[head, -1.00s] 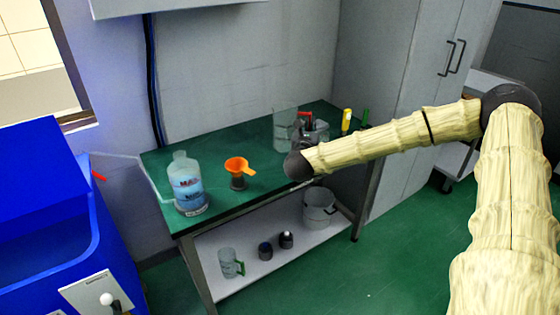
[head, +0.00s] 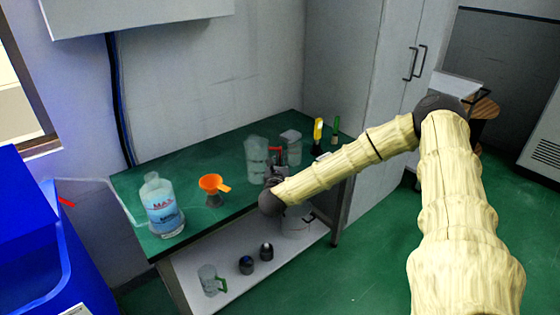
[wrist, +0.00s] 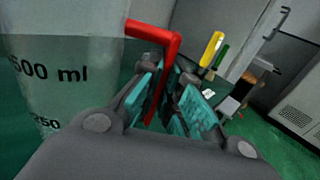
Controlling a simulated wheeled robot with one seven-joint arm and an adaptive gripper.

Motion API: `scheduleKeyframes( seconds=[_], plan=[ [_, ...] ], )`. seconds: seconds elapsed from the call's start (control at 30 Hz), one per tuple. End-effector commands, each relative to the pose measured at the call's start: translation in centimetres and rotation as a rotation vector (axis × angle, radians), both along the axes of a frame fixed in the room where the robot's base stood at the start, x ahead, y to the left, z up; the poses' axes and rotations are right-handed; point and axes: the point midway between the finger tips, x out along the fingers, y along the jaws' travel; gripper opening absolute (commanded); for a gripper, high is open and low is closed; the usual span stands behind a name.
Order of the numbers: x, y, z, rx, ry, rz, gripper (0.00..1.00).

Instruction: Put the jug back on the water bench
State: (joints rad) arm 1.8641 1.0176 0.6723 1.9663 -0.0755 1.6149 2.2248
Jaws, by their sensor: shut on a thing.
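The clear jug (head: 256,157) with a red handle shows at the green-topped bench (head: 190,153), right of the orange funnel. It looks upright in the head view; whether its base touches the bench top I cannot tell. In the wrist view the jug (wrist: 70,75) fills the left side, with "500 ml" and "250" marks. My gripper (wrist: 165,100) is shut on its red handle (wrist: 152,33), the teal finger pads on either side of the handle's vertical part. In the head view my gripper (head: 277,178) is at the bench's front edge, partly hidden by my wrist.
On the bench stand a labelled bottle (head: 161,206), an orange funnel (head: 212,184), a clear lidded container (head: 291,147) and yellow-handled (head: 318,131) and green-handled tools. A green-handled jug (head: 210,281), dark small pots and a bucket are on the lower shelf. A blue machine is left.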

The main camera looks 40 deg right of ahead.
Motion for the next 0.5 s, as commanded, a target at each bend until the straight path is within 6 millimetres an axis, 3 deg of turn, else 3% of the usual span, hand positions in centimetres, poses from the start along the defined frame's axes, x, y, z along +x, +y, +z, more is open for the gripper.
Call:
scheduleKeyframes(
  seconds=[0.47,0.5],
  plan=[
    [0.1,0.1,-0.93,0.001,-0.002,0.001,0.0],
    [0.1,0.1,-0.87,0.001,-0.002,0.002,0.1]
  ],
)
